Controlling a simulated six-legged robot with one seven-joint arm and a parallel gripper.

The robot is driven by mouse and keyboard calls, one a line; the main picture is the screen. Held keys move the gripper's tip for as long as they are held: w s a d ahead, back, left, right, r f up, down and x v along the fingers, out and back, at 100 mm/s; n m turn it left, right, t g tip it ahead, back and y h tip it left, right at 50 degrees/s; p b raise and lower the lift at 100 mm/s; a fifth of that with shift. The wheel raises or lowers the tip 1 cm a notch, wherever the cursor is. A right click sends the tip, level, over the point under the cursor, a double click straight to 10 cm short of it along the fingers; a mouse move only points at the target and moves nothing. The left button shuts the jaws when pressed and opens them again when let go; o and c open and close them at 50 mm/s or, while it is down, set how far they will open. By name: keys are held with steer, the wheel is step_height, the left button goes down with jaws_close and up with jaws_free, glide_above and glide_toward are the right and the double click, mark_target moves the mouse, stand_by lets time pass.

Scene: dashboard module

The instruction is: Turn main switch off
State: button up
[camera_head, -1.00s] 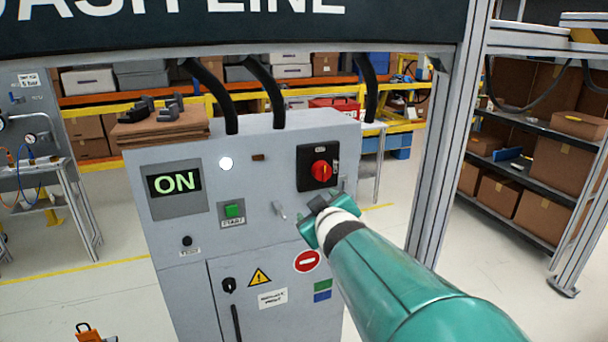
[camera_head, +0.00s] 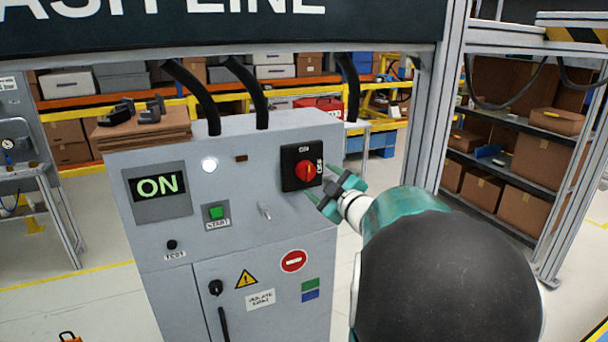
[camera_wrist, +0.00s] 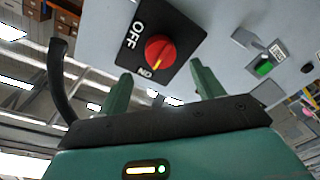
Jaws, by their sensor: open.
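The main switch is a red rotary knob (camera_head: 306,170) on a black plate (camera_head: 290,178), at the upper right of the grey cabinet's front. ON is printed at the plate's top and OFF at its right side. In the wrist view the red knob (camera_wrist: 160,49) shows a yellow mark pointing at the ON label. The display (camera_head: 157,186) reads ON. My gripper (camera_head: 318,184) is open and empty, just right of and below the knob. In the wrist view its two green fingers (camera_wrist: 160,85) stand apart on either side below the knob, seemingly not touching it.
The grey cabinet (camera_head: 225,240) also carries a green START button (camera_head: 216,213), a small toggle (camera_head: 264,210) and a lit white lamp (camera_head: 209,165). An upright metal post (camera_head: 425,110) stands right of the cabinet. Shelves with boxes (camera_head: 503,195) are farther right.

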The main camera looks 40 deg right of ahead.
mark_target(308, 172)
steer(key=w, duration=0.4)
steer(key=w+d, duration=0.1)
steer(key=w, duration=0.1)
steer(key=shift+w, duration=0.1)
steer(key=c, duration=1)
